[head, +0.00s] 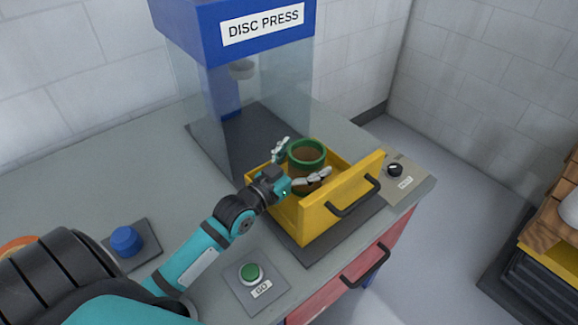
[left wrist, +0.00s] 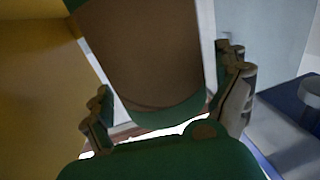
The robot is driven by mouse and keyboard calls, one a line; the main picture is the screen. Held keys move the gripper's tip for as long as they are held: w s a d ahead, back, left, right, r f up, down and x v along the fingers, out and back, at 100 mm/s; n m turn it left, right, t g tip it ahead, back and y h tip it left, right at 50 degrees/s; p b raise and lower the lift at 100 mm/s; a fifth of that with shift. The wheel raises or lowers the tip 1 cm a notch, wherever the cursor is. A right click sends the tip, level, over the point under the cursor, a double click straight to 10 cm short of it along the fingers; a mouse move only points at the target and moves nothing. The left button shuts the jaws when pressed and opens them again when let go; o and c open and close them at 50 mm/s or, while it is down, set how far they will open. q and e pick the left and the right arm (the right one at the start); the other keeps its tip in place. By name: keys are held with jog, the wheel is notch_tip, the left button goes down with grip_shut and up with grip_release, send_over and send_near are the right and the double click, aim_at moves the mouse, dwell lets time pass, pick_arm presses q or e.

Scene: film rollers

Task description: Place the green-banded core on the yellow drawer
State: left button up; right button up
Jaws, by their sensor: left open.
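The green-banded core (head: 306,157) is a brown cylinder with a green band at its top rim. It stands inside the yellow drawer (head: 318,218), which is pulled out below the disc press; the drawer walls hide its foot. My left gripper (head: 302,163) is open, with one finger on each side of the core. In the left wrist view the brown core (left wrist: 152,60) fills the space between the spread fingers (left wrist: 170,100), with a green band at its end. I cannot tell whether the fingers touch it. My right gripper is not in view.
The disc press (head: 238,30) has clear panels behind the drawer. A green GO button (head: 251,273), a blue button (head: 126,241) and a black knob (head: 395,170) sit on the counter. A red drawer (head: 345,280) is below. The counter's left side is mostly clear.

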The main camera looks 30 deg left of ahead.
pick_arm(q)
jog(key=s, duration=0.3)
jog(key=s+a, duration=0.1)
jog(key=s, duration=0.3)
jog(key=s+b, duration=0.1)
jog(key=s, duration=0.2)
jog(key=shift+s+a+f, duration=0.1)
jog(key=shift+s+a, duration=0.05)
jog(key=shift+a, duration=0.25)
jog(key=shift+s+a, duration=0.1)
jog(key=shift+s, duration=0.35)
